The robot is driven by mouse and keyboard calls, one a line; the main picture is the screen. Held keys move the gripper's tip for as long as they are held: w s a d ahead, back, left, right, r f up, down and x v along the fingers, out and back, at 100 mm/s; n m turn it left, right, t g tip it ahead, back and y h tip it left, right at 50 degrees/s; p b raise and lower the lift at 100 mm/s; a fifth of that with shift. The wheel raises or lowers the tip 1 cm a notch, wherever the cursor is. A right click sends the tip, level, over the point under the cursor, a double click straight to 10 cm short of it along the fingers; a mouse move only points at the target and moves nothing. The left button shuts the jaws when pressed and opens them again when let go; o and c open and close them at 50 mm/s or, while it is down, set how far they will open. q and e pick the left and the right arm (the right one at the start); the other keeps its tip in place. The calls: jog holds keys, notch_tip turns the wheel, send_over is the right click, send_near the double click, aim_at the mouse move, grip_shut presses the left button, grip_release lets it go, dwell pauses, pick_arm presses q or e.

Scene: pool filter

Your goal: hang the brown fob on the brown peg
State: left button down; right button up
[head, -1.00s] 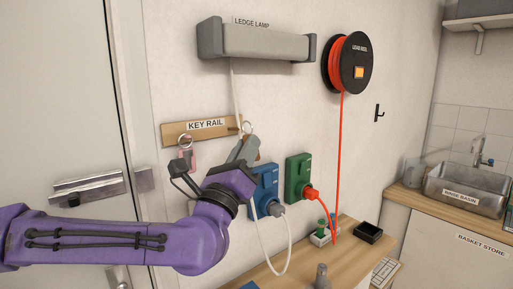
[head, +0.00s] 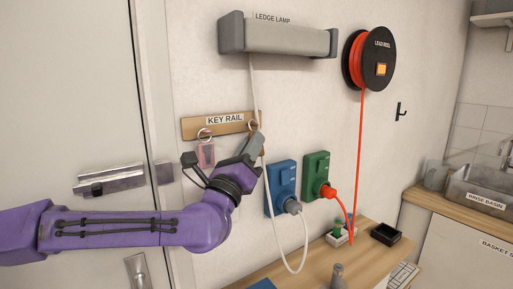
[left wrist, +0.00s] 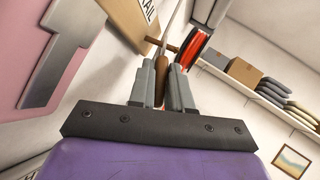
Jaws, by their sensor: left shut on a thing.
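The wooden key rail (head: 190,128) is on the wall, with a pink fob (head: 206,156) hanging by its ring at the left. My left gripper (head: 252,146) is at the rail's right end, just below it. It is shut on the brown fob, which shows between the fingers in the left wrist view (left wrist: 160,88) and is mostly hidden in the head view. The fob's metal ring (head: 253,125) stands above the fingers, over the rail's right end. The brown peg (left wrist: 171,46) sticks out just beyond the fingertips. I cannot tell whether the ring is around it or beside it. My right gripper is not in view.
The white lamp cord (head: 258,95) drops close past my left gripper. Blue (head: 281,185) and green (head: 316,172) sockets with plugs are to the right, above a wooden ledge (head: 320,258). A red lead (head: 360,150) hangs from the lead reel (head: 377,58).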

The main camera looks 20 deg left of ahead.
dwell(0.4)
pick_arm(q)
jog(key=c, duration=1)
grip_release()
